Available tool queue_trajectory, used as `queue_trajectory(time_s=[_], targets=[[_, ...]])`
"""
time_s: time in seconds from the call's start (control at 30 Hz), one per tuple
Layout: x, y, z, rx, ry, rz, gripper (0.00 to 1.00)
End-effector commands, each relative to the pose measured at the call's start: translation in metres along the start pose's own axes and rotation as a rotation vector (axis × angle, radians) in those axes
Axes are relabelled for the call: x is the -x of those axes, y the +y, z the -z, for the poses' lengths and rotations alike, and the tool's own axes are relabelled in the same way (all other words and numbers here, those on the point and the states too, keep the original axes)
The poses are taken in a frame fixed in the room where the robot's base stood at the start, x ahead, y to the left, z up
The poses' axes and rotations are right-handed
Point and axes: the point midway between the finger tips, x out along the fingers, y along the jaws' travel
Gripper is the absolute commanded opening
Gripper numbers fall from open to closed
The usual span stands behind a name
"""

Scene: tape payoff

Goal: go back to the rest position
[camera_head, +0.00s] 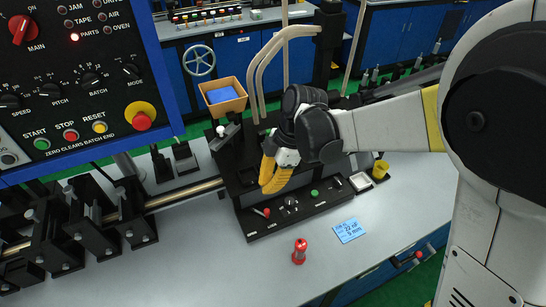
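My arm reaches in from the right, and my gripper (272,177) hangs over the black machine on the grey table (225,265). Its yellow fingers point down in front of the machine's black base (290,207). The fingers overlap in this view, so I cannot tell whether they are open or shut. Nothing shows clearly between them. I cannot tell whether they touch the machine.
A dark control panel (75,75) fills the upper left, with its PARTS lamp lit red. A red cylinder (299,252) stands near a blue card (348,230) on the table. An open box (222,97) and a yellow cup (381,168) stand by the machine.

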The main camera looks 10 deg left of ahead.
Motion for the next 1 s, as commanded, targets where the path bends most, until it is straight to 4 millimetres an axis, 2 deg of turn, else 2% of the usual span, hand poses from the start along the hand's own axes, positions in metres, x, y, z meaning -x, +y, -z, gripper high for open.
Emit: queue_trajectory(time_s=[0.2,0.27,0.37,0.5,0.7,0.9,1.0], targets=[[0.004,-0.002,-0.003,-0.025,-0.005,-0.01,0.0],[0.012,-0.006,-0.007,-0.077,-0.014,-0.029,0.0],[0.035,-0.019,-0.023,-0.244,-0.04,-0.095,0.0],[0.075,-0.052,-0.055,-0.591,-0.073,-0.245,0.0],[0.116,-0.112,-0.099,-1.092,-0.058,-0.497,0.0],[0.131,-0.173,-0.134,-1.524,0.036,-0.752,0.0],[0.132,-0.194,-0.146,-1.672,0.093,-0.85,0.0]])
